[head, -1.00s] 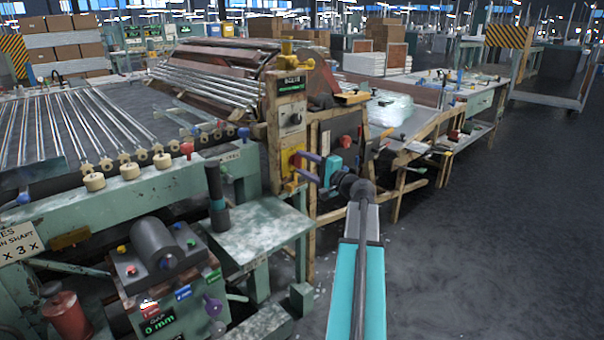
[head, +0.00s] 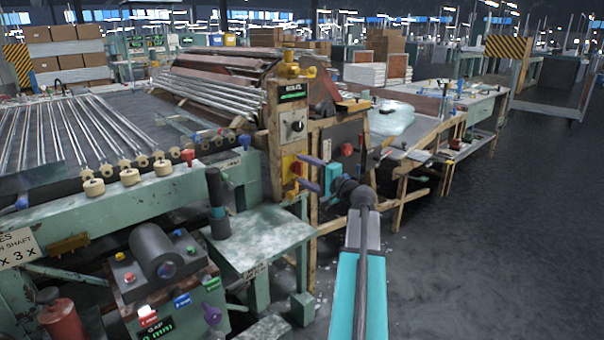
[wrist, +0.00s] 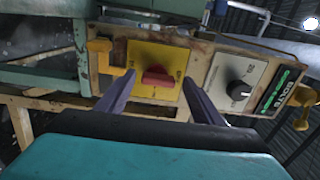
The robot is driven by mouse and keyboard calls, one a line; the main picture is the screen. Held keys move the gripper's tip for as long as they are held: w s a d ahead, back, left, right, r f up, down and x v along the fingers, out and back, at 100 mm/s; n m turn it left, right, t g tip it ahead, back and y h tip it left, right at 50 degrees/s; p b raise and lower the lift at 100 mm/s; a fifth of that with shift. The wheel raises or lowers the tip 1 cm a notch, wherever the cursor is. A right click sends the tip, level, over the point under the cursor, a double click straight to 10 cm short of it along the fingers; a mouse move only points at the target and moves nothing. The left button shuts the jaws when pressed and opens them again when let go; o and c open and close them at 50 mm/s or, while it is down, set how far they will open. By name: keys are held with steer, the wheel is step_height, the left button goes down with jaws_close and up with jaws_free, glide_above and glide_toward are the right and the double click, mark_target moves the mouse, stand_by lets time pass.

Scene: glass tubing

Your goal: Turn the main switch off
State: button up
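The main switch is a red knob (wrist: 158,77) on a yellow plate (wrist: 150,55). In the wrist view its red handle lies roughly level, pointing toward both fingers. My gripper (wrist: 157,80) is open, with one purple finger on each side of the knob and a gap on both sides. I cannot tell whether the fingertips reach the plate. In the head view my gripper (head: 308,173) faces the yellow plate (head: 291,163) on the wooden post from the right, and the knob is partly hidden by the fingers.
A grey panel with a black dial (wrist: 238,90) and a green-lit display (wrist: 280,90) sit beside the plate. Yellow fittings (wrist: 102,52) stick out nearby. A small green table (head: 262,236) stands below left. The floor (head: 480,250) at right is clear.

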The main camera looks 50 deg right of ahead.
steer(key=shift+s, duration=0.2)
steer(key=s+a+p, duration=0.1)
steer(key=s, duration=1.2)
steer(key=shift+s+p, duration=0.2)
steer(key=shift+p, duration=0.1)
